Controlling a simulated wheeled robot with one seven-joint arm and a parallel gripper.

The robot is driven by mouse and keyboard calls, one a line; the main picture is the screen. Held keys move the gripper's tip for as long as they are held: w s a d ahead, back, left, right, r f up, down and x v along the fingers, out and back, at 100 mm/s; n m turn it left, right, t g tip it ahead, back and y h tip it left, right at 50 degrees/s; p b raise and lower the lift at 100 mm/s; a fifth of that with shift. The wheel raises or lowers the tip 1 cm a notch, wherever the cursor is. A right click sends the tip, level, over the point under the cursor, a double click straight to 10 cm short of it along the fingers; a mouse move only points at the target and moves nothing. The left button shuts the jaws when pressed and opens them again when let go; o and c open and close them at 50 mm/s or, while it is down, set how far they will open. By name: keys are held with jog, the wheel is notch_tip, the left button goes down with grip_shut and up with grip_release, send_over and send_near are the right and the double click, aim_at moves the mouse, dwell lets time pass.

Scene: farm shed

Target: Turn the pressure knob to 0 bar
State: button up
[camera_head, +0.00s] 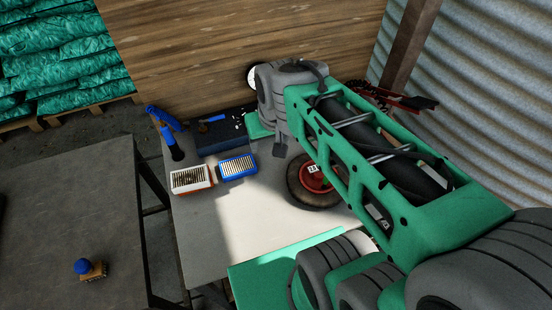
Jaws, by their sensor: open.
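A round white dial with a dark rim (252,77) shows in part against the wooden boards, just left of my wrist. It looks like a pressure gauge, but its reading is too small to tell. I cannot make out the pressure knob. My arm crosses the right half of the view and covers much of the area around the dial. Only a small part of my gripper (280,149) seems to show, a grey piece below the wrist over the back of the workbench. It is open, and I see nothing held. Its fingertips are mostly hidden.
The grey workbench (205,245) bears an orange-framed filter (190,179), a blue-framed filter (238,167), a dark blue box (220,132), blue-handled tools (165,118) and a red-centred wheel (300,198). A brown brush (92,272) lies on the left table. The workbench's front left is clear.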

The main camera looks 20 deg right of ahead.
jog(key=shift+n, duration=0.3)
jog(key=shift+s+f, duration=0.3)
jog(key=shift+s, duration=0.75)
jog(key=shift+s+f, duration=0.25)
jog(key=shift+s, duration=0.8)
jog(key=shift+s, duration=0.25)
